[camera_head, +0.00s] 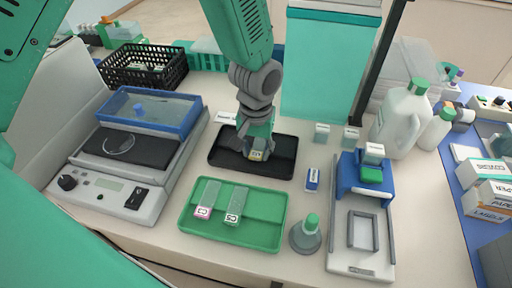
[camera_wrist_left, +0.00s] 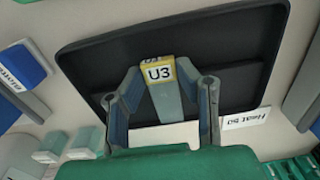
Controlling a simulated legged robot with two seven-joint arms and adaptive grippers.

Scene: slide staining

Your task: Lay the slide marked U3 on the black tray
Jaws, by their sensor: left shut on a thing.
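The slide marked U3 (camera_wrist_left: 158,74) has a yellow-edged white label and a clear grey body. It shows in the left wrist view between the two fingers of my left gripper (camera_wrist_left: 163,108), which is shut on it. The black tray (camera_wrist_left: 95,60) lies behind the slide in that view. In the head view my left gripper (camera_head: 257,142) points down over the middle of the black tray (camera_head: 226,160), with the slide's label (camera_head: 256,155) at its fingertips. I cannot tell whether the slide touches the tray floor. My right gripper is not in view.
A green tray (camera_head: 270,212) with slides C3 (camera_head: 207,197) and C5 (camera_head: 237,204) lies in front. A label card (camera_wrist_left: 246,120) lies beside the black tray.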

